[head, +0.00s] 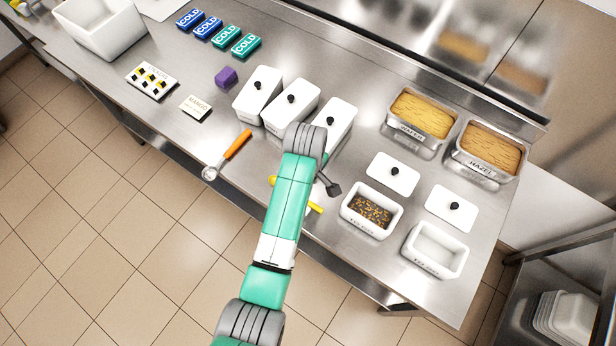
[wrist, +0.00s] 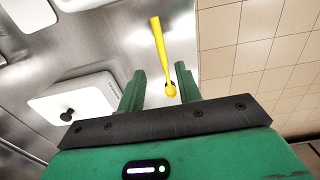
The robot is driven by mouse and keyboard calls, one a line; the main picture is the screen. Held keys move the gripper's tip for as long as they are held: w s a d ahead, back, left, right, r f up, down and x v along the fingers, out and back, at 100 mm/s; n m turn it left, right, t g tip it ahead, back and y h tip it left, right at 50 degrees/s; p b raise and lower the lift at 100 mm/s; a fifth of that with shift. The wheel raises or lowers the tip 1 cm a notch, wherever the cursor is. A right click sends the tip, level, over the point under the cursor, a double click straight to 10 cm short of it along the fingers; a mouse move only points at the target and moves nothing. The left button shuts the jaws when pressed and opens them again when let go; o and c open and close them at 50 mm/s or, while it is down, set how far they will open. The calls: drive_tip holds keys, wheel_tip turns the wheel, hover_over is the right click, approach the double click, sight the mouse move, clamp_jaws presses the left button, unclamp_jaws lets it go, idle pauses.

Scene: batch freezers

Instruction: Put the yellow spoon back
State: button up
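The yellow spoon (head: 315,208) lies near the front edge of the steel counter, and my arm hides its middle in the head view. In the wrist view the yellow spoon (wrist: 159,50) runs upward from between the fingers of my gripper (wrist: 160,88). My gripper is open and not closed on the spoon. How high the fingers are above the counter is hard to tell. In the head view my arm largely hides the gripper.
Three white lidded tubs (head: 290,100) stand behind my arm. An orange-handled spoon (head: 237,145) lies left of it. To the right are a white tub of dark bits (head: 370,213), an empty white tub (head: 436,250), two loose lids and two labelled steel pans (head: 423,115).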

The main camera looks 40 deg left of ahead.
drive_tip(key=shift+r, duration=0.85)
drive_tip(key=w+d+r+m+t+y, duration=0.1)
drive_tip(key=w+d+r+m+t, duration=0.3)
drive_tip(key=r, duration=0.6)
drive_tip(key=w+d+r+m+t+y, duration=0.1)
drive_tip(key=w+d+r+m+t, duration=0.3)
drive_tip(key=r, duration=0.6)
drive_tip(key=w+d+r+m+t+y, duration=0.15)
drive_tip(key=w+r+t, duration=0.35)
drive_tip(key=r, duration=0.5)
drive_tip(key=s+d+r+m+t+h, duration=0.1)
drive_tip(key=s+d+r+m+t, duration=0.2)
drive_tip(key=r, duration=0.7)
drive_tip(key=s+d+r+m+t+h, duration=0.1)
drive_tip(key=s+d+r+m+t, duration=0.3)
drive_tip(key=s+d+r, duration=0.3)
drive_tip(key=s+d+r+m+t+h, duration=0.1)
drive_tip(key=s+d+r+m+t, duration=0.2)
drive_tip(key=r, duration=1.1)
drive_tip(key=shift+s+d+t, duration=0.9)
drive_tip(key=shift+s+d, duration=0.15)
drive_tip(key=shift+s, duration=0.2)
